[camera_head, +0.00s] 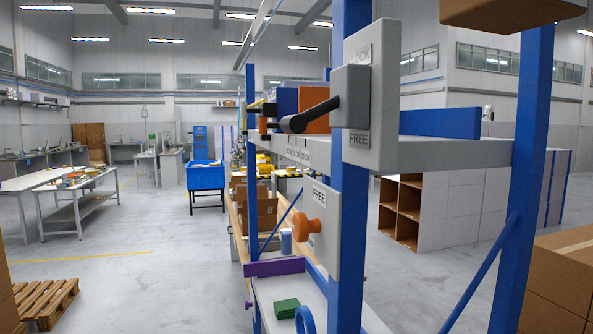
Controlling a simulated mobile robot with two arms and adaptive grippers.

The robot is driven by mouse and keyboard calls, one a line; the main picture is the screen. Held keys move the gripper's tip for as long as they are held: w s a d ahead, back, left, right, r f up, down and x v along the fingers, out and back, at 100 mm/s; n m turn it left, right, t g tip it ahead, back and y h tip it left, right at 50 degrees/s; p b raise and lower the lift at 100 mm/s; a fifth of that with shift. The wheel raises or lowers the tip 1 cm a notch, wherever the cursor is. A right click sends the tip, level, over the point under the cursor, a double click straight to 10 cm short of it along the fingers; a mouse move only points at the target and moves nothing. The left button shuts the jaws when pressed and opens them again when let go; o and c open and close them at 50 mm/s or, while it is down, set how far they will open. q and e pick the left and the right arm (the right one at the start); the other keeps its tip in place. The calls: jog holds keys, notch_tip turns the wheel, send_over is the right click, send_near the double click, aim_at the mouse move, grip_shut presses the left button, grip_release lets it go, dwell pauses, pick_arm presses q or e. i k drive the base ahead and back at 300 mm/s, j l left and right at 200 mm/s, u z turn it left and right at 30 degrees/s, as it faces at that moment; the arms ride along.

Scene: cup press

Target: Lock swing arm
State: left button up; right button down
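A blue-framed rack stands at centre right. A grey panel (385,90) on its blue post carries a grey block (352,97) with a black lever handle (311,116). The handle sticks out to the left and slopes slightly down. I cannot tell which of these parts is the swing arm. Neither of my grippers is in view.
A grey shelf (440,153) runs right from the post. A lower surface (280,310) holds a green block (287,307). A blue bin (205,176) stands behind to the left.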

aim_at(298, 124)
jog(key=u, duration=1.35)
jog(key=k+l+u, duration=0.15)
jog(key=k, duration=0.3)
jog(key=l, duration=0.1)
